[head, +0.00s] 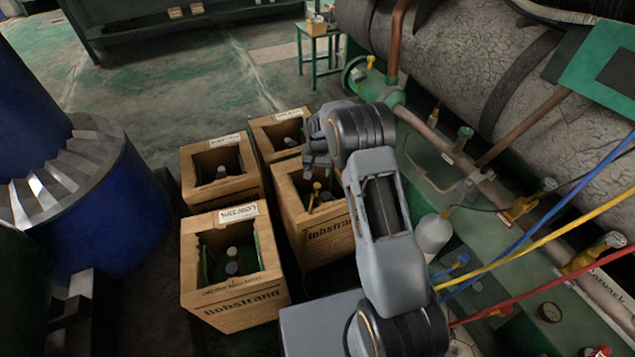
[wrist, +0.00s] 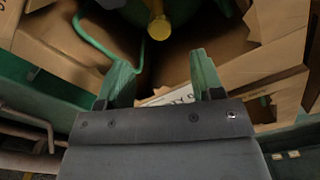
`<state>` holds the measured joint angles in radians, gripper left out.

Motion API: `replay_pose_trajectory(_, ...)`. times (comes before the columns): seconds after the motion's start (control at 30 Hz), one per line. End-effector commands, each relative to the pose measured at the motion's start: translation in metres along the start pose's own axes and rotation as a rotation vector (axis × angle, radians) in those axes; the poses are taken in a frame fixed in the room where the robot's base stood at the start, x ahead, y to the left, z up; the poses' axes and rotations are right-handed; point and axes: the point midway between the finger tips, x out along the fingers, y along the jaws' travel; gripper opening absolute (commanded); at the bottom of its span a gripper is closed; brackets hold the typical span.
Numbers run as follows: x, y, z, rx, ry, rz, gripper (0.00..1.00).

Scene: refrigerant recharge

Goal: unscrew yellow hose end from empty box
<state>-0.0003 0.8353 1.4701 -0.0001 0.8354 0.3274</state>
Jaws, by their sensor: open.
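The yellow hose end (head: 316,187) stands up inside the open top of the right-hand cardboard box (head: 325,238). It also shows in the wrist view as a yellow knob (wrist: 158,27) at the top middle, above a green cylinder (wrist: 180,9). My gripper (head: 318,158) is over the far side of that box, close to the hose end. In the wrist view its two green fingers (wrist: 161,75) are spread apart with nothing between them. The hose end lies beyond the fingertips, apart from them. My arm hides part of the box's right side.
Three other open boxes hold bottles: front left (head: 240,309), back left (head: 190,181) and back right (head: 264,136). A blue drum (head: 125,215) stands at left. Yellow (head: 540,239), blue (head: 560,224) and red (head: 545,283) hoses cross on the right beside green machinery.

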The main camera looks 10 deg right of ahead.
Motion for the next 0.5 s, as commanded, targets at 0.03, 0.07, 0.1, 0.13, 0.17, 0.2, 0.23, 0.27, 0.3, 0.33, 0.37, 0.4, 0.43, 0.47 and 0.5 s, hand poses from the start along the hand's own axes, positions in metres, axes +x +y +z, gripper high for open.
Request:
replay_pose_trajectory(0.03,0.009,0.0,0.0,0.001,-0.001,0.0,0.61)
replay_pose_trajectory(0.07,0.012,0.0,0.0,0.001,-0.002,0.001,0.61)
replay_pose_trajectory(0.1,0.017,0.0,0.0,0.001,-0.002,0.001,0.61)
replay_pose_trajectory(0.13,0.021,0.0,0.0,0.001,-0.002,0.001,0.61)
replay_pose_trajectory(0.17,0.026,0.0,0.0,0.001,-0.002,0.001,0.61)
replay_pose_trajectory(0.2,0.032,0.0,0.0,0.001,-0.002,0.001,0.61)
replay_pose_trajectory(0.23,0.036,0.0,0.0,0.001,-0.002,0.001,0.61)
replay_pose_trajectory(0.27,0.041,0.0,0.0,0.001,-0.002,0.001,0.61)
replay_pose_trajectory(0.3,0.047,0.0,0.0,0.001,-0.001,0.0,0.61)
replay_pose_trajectory(0.33,0.052,0.0,0.0,0.0,-0.001,0.0,0.61)
replay_pose_trajectory(0.37,0.056,0.0,0.0,0.0,-0.001,0.0,0.61)
replay_pose_trajectory(0.4,0.062,0.0,0.0,0.0,-0.001,0.0,0.61)
replay_pose_trajectory(0.43,0.067,0.0,0.0,0.0,-0.001,0.0,0.61)
replay_pose_trajectory(0.47,0.071,0.0,0.0,0.0,-0.001,0.0,0.61)
replay_pose_trajectory(0.5,0.078,0.0,0.0,0.0,-0.001,0.0,0.61)
